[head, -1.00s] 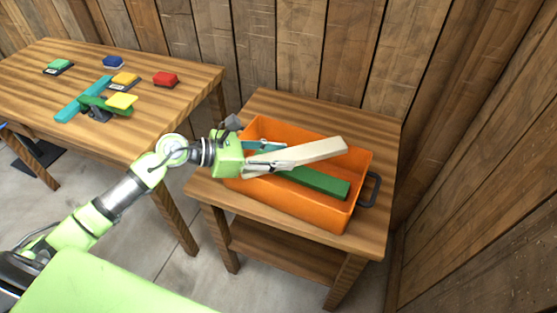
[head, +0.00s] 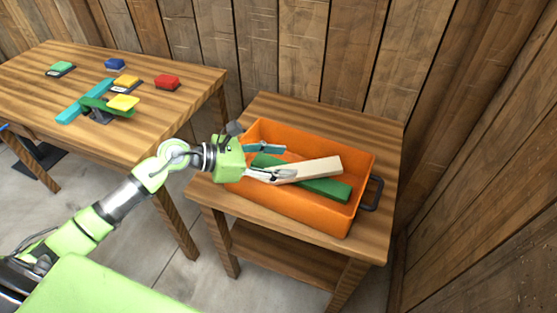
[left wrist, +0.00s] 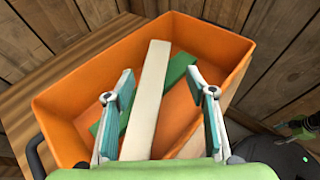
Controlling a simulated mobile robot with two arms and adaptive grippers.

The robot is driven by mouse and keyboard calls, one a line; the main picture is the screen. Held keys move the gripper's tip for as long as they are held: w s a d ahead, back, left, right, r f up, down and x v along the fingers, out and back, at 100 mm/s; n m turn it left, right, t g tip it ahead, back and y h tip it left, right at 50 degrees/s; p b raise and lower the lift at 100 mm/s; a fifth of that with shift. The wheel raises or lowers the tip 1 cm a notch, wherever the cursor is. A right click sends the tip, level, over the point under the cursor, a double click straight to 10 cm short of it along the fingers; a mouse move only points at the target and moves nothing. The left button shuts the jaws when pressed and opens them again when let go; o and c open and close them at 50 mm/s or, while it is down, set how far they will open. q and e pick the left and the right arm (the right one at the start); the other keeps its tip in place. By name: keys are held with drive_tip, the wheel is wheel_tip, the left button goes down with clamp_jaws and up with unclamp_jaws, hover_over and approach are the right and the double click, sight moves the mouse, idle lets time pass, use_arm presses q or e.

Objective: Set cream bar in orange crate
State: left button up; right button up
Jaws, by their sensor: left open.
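The cream bar (head: 318,169) is inside the orange crate (head: 300,213), lying across a green bar (head: 328,190). The left wrist view shows the cream bar (left wrist: 150,95) running lengthwise between my finger pads, with gaps to both sides. My left gripper (head: 279,161) reaches into the crate from its left end and is open. Its two teal-padded fingers (left wrist: 160,80) stand apart. The near end of the cream bar is partly hidden by the gripper in the head view.
The crate stands on a small wooden table (head: 275,107) with a black handle (head: 372,192) at its right end. A larger table (head: 150,130) at left holds coloured blocks and a teal bar (head: 82,102). Wooden walls close in behind and at right.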

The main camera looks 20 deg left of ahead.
use_arm(q)
drive_tip(key=r+v, duration=0.1)
drive_tip(key=v, duration=1.1)
